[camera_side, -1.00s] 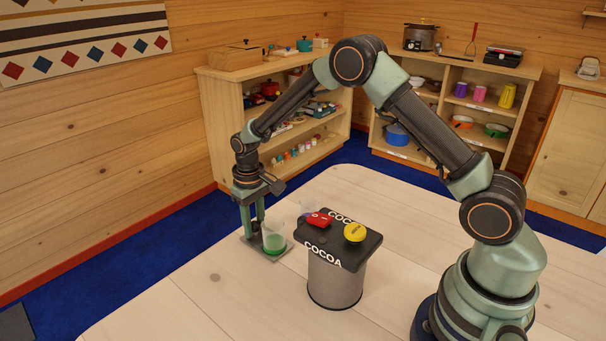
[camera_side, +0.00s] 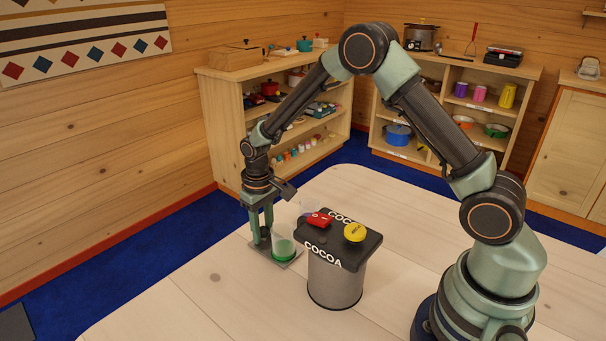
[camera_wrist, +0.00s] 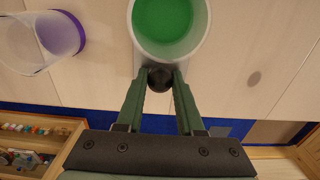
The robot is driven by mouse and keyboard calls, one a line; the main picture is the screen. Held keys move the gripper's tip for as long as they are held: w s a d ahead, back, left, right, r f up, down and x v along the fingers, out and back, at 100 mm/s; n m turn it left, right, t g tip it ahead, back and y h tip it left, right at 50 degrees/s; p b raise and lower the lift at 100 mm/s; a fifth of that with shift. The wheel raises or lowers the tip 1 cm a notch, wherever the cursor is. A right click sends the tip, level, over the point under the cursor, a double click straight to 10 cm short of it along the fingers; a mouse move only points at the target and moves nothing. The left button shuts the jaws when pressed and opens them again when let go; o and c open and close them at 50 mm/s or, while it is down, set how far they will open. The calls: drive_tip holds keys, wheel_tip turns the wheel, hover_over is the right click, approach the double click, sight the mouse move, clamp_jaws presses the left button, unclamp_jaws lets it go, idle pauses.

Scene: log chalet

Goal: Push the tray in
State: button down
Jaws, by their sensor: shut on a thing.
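The tray (camera_side: 289,264) is a thin grey plate on the pale table, at the left side of the cocoa machine (camera_side: 335,275). A clear cup with green contents (camera_side: 283,248) stands on the tray; it also shows at the top of the wrist view (camera_wrist: 168,22). My gripper (camera_side: 262,237) is low at the tray's outer end. In the wrist view its two fingers are shut on a dark round knob (camera_wrist: 160,79) beside the cup. Most of the tray is hidden by the cup and my fingers.
The machine has a dark top with a red button (camera_side: 319,219) and a yellow button (camera_side: 355,232). The table's front left is clear.

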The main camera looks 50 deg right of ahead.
drive_tip(key=c, duration=0.6)
unclamp_jaws()
drive_tip(key=shift+o, duration=0.2)
drive_tip(key=shift+r, duration=3.05)
